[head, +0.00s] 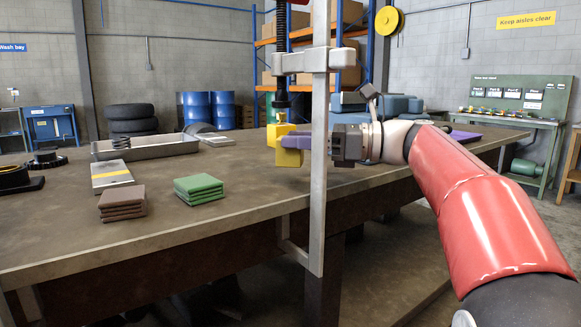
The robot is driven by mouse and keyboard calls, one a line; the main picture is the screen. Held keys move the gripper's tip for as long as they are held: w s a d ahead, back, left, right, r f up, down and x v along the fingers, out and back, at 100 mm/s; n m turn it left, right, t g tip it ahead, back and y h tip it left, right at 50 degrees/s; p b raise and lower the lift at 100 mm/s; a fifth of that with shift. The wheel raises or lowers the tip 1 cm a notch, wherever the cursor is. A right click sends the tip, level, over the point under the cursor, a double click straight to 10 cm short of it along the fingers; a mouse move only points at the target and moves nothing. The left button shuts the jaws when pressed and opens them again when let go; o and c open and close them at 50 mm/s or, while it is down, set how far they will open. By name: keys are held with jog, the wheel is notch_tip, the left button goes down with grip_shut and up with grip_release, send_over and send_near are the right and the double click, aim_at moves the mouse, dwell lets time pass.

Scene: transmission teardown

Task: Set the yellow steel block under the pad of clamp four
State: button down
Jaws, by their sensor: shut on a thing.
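A steel bar clamp (319,190) stands at the near table edge. No number shows on it. The bar hides part of the fingers.
A purple piece (465,136) lies behind my arm. The clamp bar stands close to my gripper.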

aim_at(303, 159)
jog(key=shift+w+a, duration=0.1)
jog(key=shift+a, duration=0.7)
notch_tip(303, 159, down, 4)
jog(key=b, duration=0.5)
jog(key=shift+a+r, duration=0.15)
jog(key=shift+r, duration=0.15)
jog(key=shift+r, duration=0.1)
jog(key=c, duration=0.8)
grip_release()
jog(key=shift+f, duration=0.25)
